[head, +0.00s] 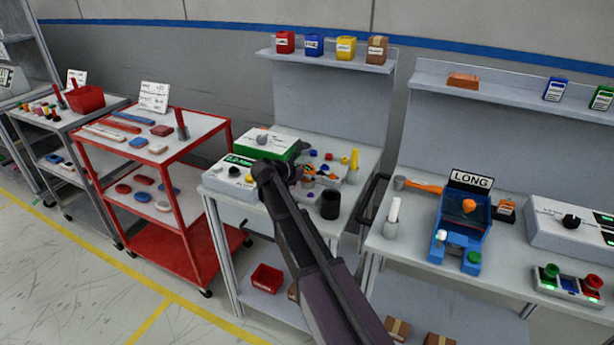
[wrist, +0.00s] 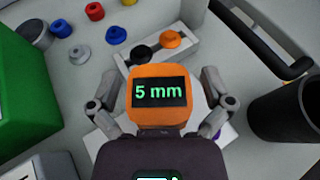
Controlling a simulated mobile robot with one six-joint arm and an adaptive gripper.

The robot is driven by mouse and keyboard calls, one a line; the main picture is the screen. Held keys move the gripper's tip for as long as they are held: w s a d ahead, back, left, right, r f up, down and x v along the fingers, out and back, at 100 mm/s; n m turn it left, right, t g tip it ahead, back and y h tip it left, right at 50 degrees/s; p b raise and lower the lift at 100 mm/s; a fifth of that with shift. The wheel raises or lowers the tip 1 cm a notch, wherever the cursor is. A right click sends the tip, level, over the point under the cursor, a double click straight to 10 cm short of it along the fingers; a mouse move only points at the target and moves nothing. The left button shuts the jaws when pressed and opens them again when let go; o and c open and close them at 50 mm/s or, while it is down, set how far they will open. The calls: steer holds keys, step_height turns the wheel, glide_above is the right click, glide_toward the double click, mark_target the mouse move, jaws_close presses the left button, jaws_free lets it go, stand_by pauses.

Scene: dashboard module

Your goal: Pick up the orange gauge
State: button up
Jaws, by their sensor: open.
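The orange gauge (wrist: 160,114) is a rounded orange block with a dark screen reading "5 mm" in green. It sits in the middle of the wrist view, with a white surface partly showing around it. My gripper (wrist: 160,98) is open, with one finger on each side of the gauge; I cannot tell whether either finger touches it. In the head view my gripper (head: 290,172) is low over the middle workbench (head: 312,212), and my arm hides much of that area, so I cannot clearly pick out the gauge there.
A black cup (wrist: 288,112) stands close on the right, also visible in the head view (head: 330,206). A green box (wrist: 25,95) is on the left. A pale holder (wrist: 190,60) with an orange knob (wrist: 171,39) lies beyond the gauge. Loose coloured pieces lie at upper left.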

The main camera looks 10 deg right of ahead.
steer(key=c, duration=1.3)
steer(key=shift+o, duration=0.2)
steer(key=shift+r, duration=0.15)
step_height(320, 180, up, 10)
steer(key=p, duration=1)
